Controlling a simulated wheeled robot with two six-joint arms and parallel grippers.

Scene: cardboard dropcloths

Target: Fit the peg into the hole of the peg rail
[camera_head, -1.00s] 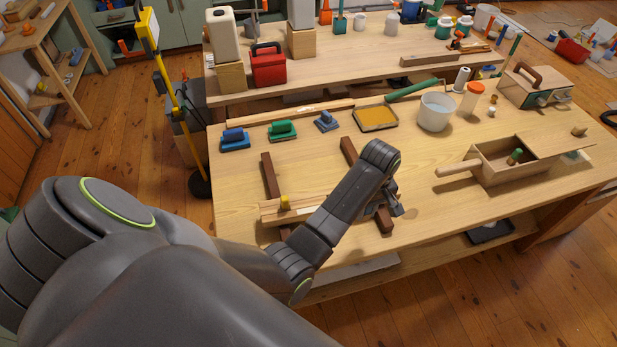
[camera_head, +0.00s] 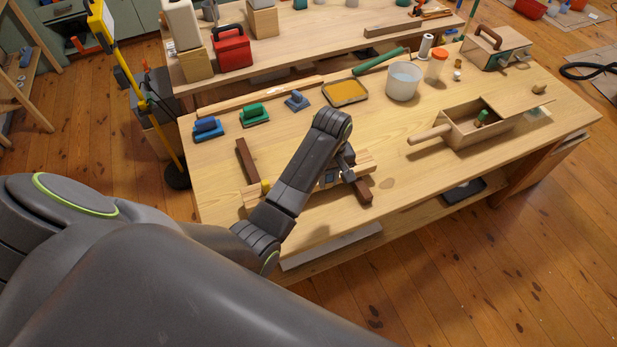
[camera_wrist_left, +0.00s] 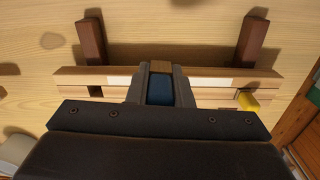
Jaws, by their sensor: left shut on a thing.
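The peg rail (camera_head: 251,195) is a pale wooden bar near the table's front edge, lying across two dark brown battens. It also shows in the wrist view (camera_wrist_left: 210,72), with a dark hole near its left end and a yellow peg (camera_wrist_left: 247,101) near its right end; that yellow peg shows in the head view (camera_head: 265,186) too. My left gripper (camera_head: 345,168) is over the rail's middle and shut on a blue peg (camera_wrist_left: 160,92). Brown wood shows between the fingertips (camera_wrist_left: 161,68). The gripper hides the rail's middle and the peg's lower end, so I cannot tell whether they touch. My right gripper is not in view.
The battens (camera_head: 247,162) stick out behind the rail. Blue (camera_head: 207,129) and green (camera_head: 254,114) blocks, an orange tray (camera_head: 346,92), a white bucket (camera_head: 403,81) and a wooden box (camera_head: 470,128) stand farther back. The tabletop between is mostly clear.

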